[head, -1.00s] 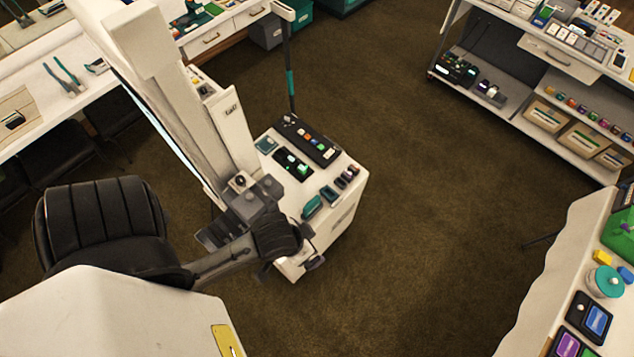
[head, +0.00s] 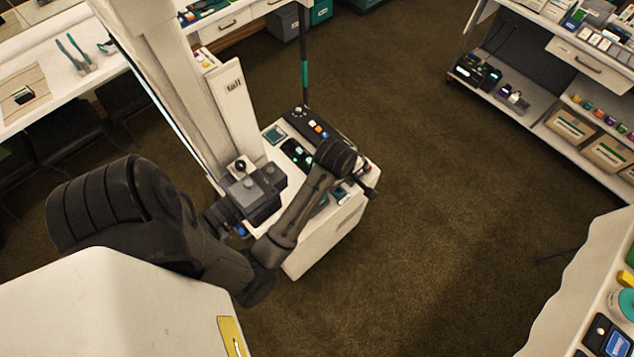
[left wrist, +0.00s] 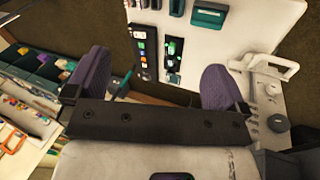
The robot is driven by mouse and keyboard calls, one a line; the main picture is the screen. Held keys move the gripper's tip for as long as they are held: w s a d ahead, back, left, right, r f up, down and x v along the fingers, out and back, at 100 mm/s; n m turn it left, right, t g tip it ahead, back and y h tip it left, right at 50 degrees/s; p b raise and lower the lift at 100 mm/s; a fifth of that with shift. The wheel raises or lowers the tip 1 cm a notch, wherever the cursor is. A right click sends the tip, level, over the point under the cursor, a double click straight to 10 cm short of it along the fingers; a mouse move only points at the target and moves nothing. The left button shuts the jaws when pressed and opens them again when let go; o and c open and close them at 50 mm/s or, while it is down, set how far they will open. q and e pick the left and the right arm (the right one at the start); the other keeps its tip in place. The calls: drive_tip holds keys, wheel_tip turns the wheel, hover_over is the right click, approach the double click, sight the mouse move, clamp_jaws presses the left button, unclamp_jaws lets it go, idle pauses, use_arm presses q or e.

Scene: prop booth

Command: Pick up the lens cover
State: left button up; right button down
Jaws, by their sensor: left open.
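I cannot make out for certain which thing is the lens cover. Small items lie on the white cart top (left wrist: 192,45), which also shows in the head view (head: 333,240). They include a black panel with coloured buttons (left wrist: 143,52), a black tray with green bits (left wrist: 172,64) and a teal item (left wrist: 208,15). My left gripper (left wrist: 156,72) is open, its two dark purple fingers wide apart with nothing between them. In the head view my left arm reaches over the cart and hides part of its top. My right gripper is not in view.
A pole with a teal band (head: 304,70) stands behind the cart. A grey camera-like device (head: 252,192) sits at the cart's left side. A long counter (head: 45,85) is at left, shelves (head: 540,110) at right. The brown floor (head: 430,200) between is clear.

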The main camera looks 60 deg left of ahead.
use_arm(q)
drive_tip(key=s+a+f+g+b, duration=0.1)
drive_tip(key=a+f+b, duration=0.1)
drive_tip(key=f, duration=0.6)
drive_tip(key=s+a+f+n+g+h+b, duration=0.1)
drive_tip(key=a+f, duration=0.3)
drive_tip(key=f, duration=0.4)
drive_tip(key=s+a+f+n+g+b, duration=0.1)
drive_tip(key=s+a+f+b, duration=0.1)
drive_tip(key=f, duration=0.7)
drive_tip(key=shift+s+a+g+h+b, duration=0.3)
drive_tip(key=shift+s+a+g+b, duration=0.1)
drive_tip(key=shift+s+b, duration=0.1)
drive_tip(key=shift+w+f, duration=0.1)
drive_tip(key=shift+f, duration=3.25)
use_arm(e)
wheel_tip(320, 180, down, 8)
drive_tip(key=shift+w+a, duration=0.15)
use_arm(q)
drive_tip(key=c, duration=0.6)
drive_tip(key=shift+r, duration=0.1)
